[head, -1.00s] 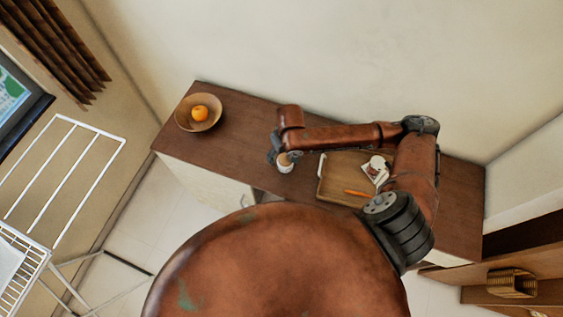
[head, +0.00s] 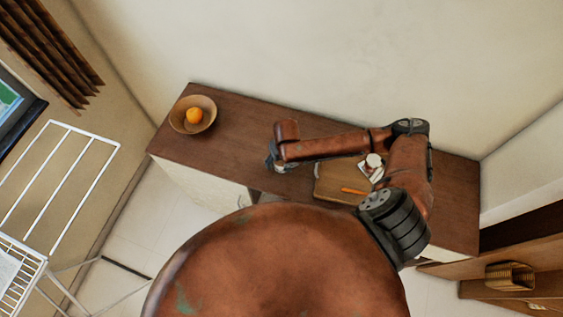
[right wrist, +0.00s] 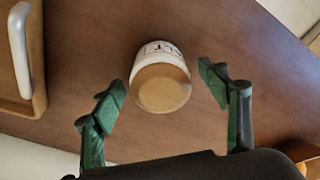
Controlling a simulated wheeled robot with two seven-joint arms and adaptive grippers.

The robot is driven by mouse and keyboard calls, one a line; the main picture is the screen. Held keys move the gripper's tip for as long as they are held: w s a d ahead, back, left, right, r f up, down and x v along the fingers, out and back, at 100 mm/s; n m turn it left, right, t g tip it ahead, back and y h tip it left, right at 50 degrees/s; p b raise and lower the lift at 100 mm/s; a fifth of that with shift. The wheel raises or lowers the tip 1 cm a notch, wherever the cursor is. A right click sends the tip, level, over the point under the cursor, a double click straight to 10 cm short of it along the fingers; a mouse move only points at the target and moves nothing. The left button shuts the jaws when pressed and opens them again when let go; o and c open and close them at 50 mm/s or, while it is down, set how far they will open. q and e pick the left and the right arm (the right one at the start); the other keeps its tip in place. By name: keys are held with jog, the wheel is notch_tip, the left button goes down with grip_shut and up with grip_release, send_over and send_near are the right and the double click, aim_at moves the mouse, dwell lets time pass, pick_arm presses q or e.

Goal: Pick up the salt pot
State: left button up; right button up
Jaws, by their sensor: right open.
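The salt pot (right wrist: 160,82) is a white pot with dark lettering and a tan lid, standing on the brown counter in the right wrist view. In the head view the pot (head: 284,168) is mostly hidden by my right gripper (head: 273,156). In the right wrist view my right gripper (right wrist: 162,86) is open, with one green-padded finger to each side of the pot. There are gaps between the pot and both fingertips, and nothing is held. My left gripper is not in view.
A wooden tray (head: 327,191) with a white handle lies right of the pot; it holds a long orange item (head: 355,191) and a small white pot (head: 374,160). A bowl (head: 180,121) with an orange (head: 194,116) stands at the counter's left. Counter between bowl and gripper is clear.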

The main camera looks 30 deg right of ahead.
jog(key=c, duration=1.4)
jog(key=shift+c, duration=0.2)
jog(key=shift+r, duration=0.2)
